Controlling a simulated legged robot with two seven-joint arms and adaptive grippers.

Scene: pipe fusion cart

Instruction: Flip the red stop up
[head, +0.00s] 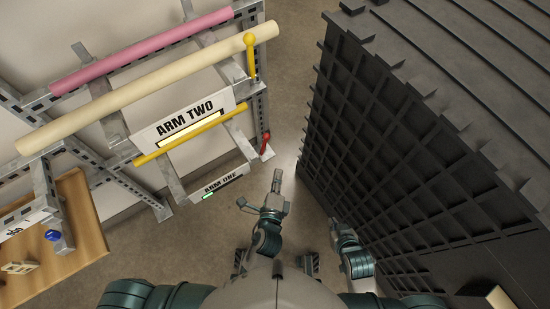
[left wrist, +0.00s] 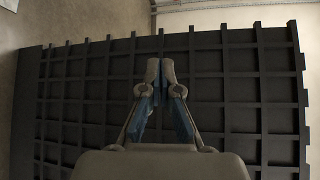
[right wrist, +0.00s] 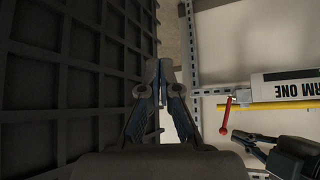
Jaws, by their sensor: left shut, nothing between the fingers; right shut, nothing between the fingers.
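The red stop (head: 266,146) is a short red lever at the right end of the rack's lower arm, near the ARM ONE plate (head: 222,184). In the head view it slants down from the rack's end. It also shows in the right wrist view (right wrist: 226,115) as a thin red rod with a rounded end. My left gripper (head: 277,175) is shut and empty, below the red stop and apart from it. It also shows at the right of the right wrist view. My right gripper (head: 335,224) is shut and empty, further right and lower, beside the dark ribbed wall.
A yellow stop (head: 250,56) stands upright at the ARM TWO end (head: 186,119). Cream (head: 150,86) and pink (head: 140,48) pipes and a thin yellow pipe (head: 190,134) lie on the rack. A dark ribbed block (head: 400,150) fills the right side. A floor gap lies between.

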